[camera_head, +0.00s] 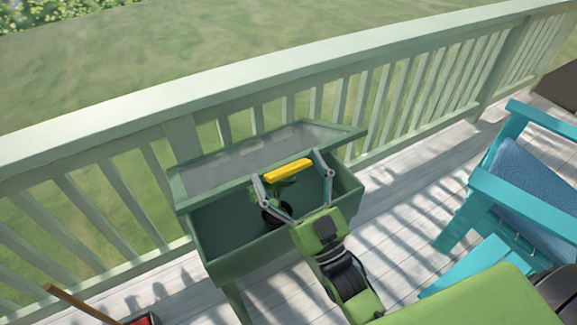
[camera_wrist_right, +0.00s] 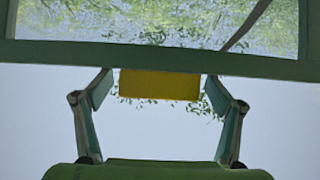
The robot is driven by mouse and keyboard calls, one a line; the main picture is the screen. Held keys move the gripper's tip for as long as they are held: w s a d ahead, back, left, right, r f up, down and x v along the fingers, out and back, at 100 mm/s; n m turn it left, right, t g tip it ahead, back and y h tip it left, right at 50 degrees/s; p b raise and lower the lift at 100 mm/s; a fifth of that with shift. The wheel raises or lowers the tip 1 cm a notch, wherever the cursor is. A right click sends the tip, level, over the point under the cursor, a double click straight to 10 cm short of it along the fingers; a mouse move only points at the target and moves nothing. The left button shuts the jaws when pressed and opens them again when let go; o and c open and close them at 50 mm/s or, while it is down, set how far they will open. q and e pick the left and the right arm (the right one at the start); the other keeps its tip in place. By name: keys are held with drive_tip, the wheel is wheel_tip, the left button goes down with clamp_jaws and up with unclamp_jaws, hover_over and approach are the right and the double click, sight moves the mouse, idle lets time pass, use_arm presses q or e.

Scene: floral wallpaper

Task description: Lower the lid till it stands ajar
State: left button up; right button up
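A green planter box (camera_head: 240,262) stands on legs against the railing. Its glazed, green-framed lid (camera_head: 222,163) is raised at the back, leaving the box open. A yellow handle (camera_head: 288,170) is on the lid's front edge; it also shows in the right wrist view (camera_wrist_right: 160,85). My right gripper (camera_head: 290,167) reaches over the box with its fingers spread. In the right wrist view its fingertips (camera_wrist_right: 160,88) are at either end of the handle, with slim gaps visible. The lid frame crosses just above them. My left gripper is not in view.
A dark pot (camera_head: 272,213) with a leafy plant stands inside the box, partly hidden by my gripper. A pale green railing (camera_head: 180,135) runs behind. A turquoise chair (camera_head: 485,207) stands at right. A wooden stick (camera_head: 80,304) and a red object (camera_head: 146,320) are at bottom left.

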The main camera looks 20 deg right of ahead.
drive_tip(key=shift+r, duration=0.15)
drive_tip(key=shift+s, duration=0.15)
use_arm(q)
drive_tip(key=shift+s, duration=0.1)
use_arm(e)
drive_tip(key=v, duration=1.2)
wheel_tip(320, 180, down, 34)
drive_tip(key=s+g+h+p, duration=0.1)
drive_tip(key=s+g+h, duration=0.1)
drive_tip(key=g, duration=0.8)
use_arm(q)
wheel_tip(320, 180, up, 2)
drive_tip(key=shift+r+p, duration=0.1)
drive_tip(key=shift+p, duration=0.5)
use_arm(e)
drive_tip(key=s+d+f+g+h, duration=0.1)
drive_tip(key=s+d+f+g, duration=0.2)
drive_tip(key=s+f+g, duration=0.3)
drive_tip(key=s+d+f+g+h, duration=0.1)
drive_tip(key=s+d+f+g, duration=0.2)
drive_tip(key=s+f, duration=1.4)
drive_tip(key=s+g, duration=0.3)
drive_tip(key=s, duration=0.1)
drive_tip(key=shift+d+h, duration=0.2)
drive_tip(key=shift+h, duration=0.1)
